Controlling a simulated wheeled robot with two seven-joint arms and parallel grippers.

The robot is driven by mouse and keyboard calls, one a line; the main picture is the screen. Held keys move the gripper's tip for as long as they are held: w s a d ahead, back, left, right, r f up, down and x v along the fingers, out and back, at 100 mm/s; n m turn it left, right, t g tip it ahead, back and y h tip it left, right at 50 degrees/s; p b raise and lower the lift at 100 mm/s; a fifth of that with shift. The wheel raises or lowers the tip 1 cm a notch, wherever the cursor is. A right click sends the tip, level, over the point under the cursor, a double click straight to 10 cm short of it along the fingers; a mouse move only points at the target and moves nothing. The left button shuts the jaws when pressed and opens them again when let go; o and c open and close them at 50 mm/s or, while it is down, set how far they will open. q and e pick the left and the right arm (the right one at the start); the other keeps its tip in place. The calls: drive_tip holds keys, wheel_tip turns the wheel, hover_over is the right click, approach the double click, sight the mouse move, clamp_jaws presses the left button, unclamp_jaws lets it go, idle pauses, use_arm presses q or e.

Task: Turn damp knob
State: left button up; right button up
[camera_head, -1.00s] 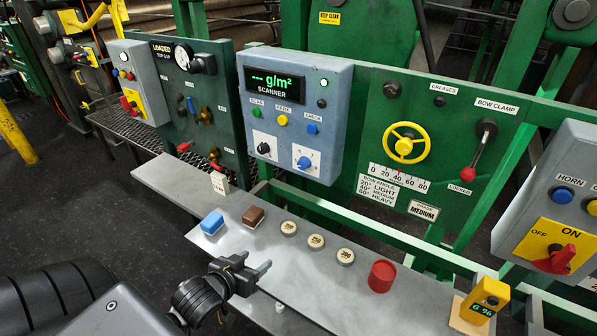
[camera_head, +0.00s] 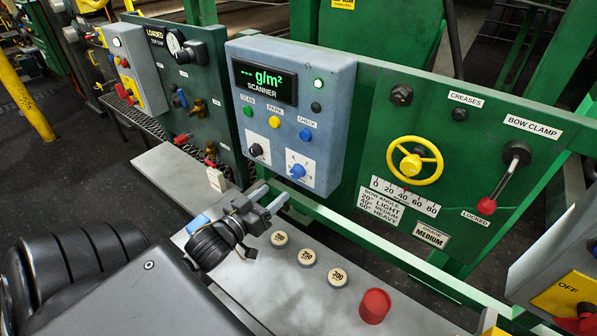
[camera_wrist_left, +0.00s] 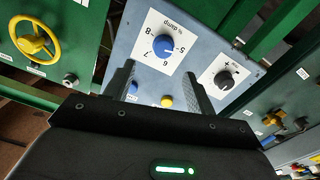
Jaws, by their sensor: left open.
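The damp knob (camera_head: 297,170) is a round blue knob on a white numbered label, low on the right of the grey scanner box (camera_head: 340,120). In the left wrist view the damp knob (camera_wrist_left: 164,46) appears upside down with "% damp" and numbers around it. My left gripper (camera_head: 274,196) is open and empty, below and left of the knob in the head view. In the wrist view its two fingers (camera_wrist_left: 159,72) point toward the box, on either side of the knob's line, apparently short of it. My right gripper is not in view.
A black knob (camera_head: 256,150) sits left of the damp knob, also seen in the wrist view (camera_wrist_left: 225,78). A green rail (camera_head: 350,232) runs in front of the panel. Round discs (camera_head: 307,257) and a red cylinder (camera_head: 375,305) stand on the grey shelf (camera_head: 290,310). A yellow handwheel (camera_head: 414,162) is to the right.

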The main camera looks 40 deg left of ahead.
sight(294, 173)
use_arm(q)
drive_tip(key=w+p, duration=0.1)
drive_tip(key=w, duration=0.4)
drive_tip(key=w+a+p, duration=0.1)
drive_tip(key=w, duration=0.2)
drive_tip(key=shift+r+p, duration=0.1)
drive_tip(key=shift+p, duration=0.2)
drive_tip(key=shift+w+d, duration=0.1)
drive_tip(key=shift+w, duration=0.75)
drive_tip(key=shift+d, duration=0.1)
drive_tip(key=c, duration=1)
drive_tip(key=shift+o, duration=0.2)
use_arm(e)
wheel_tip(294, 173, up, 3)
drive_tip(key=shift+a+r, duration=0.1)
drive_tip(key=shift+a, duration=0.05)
